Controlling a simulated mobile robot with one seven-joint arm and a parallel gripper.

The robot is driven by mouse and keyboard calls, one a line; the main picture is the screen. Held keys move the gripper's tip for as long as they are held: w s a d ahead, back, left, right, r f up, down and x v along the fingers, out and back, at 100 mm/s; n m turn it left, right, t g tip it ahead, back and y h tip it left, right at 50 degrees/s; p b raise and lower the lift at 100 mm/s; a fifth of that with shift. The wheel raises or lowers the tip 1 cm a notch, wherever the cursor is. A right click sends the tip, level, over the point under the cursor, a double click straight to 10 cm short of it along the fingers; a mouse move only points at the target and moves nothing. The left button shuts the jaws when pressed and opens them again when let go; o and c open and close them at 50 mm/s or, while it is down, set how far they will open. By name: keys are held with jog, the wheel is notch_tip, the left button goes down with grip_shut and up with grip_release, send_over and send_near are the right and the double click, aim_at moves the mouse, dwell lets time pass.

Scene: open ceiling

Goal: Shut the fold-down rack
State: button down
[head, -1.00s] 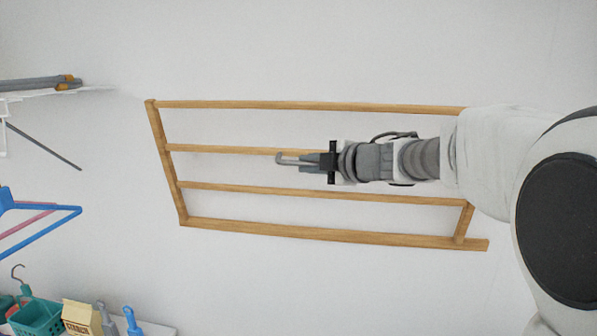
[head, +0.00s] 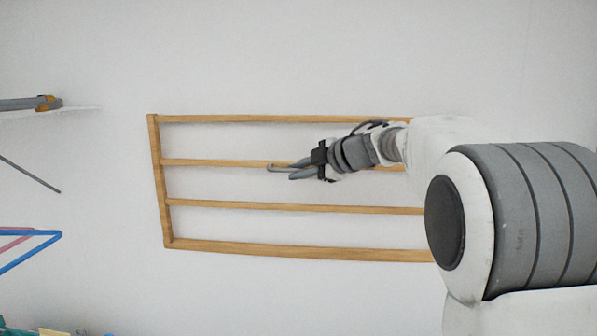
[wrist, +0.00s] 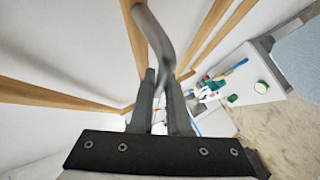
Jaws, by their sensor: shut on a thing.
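The fold-down rack (head: 160,180) is a wooden frame with several long rails, seen against the white wall in the head view. My gripper (head: 292,170) is in front of its middle rails. A grey bent bar, like a handle (wrist: 150,30), runs between my two dark fingers in the wrist view, and my gripper is shut on it. Wooden rails (wrist: 45,92) of the rack also show around the fingers there. My arm hides the rack's right end in the head view. The gap between rack and wall is hard to judge.
Blue and pink hangers (head: 30,245) hang at the left edge. A white surface with small bottles and a green-lidded item (wrist: 261,87) shows at right in the wrist view. The wall below the rack is clear.

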jog(key=shift+r, duration=0.2)
jog(key=c, duration=0.9)
grip_release()
jog(key=shift+w+f, duration=0.1)
jog(key=shift+d, duration=0.1)
jog(key=b+v, duration=0.2)
jog(key=v, duration=1.5)
jog(key=shift+s, duration=0.3)
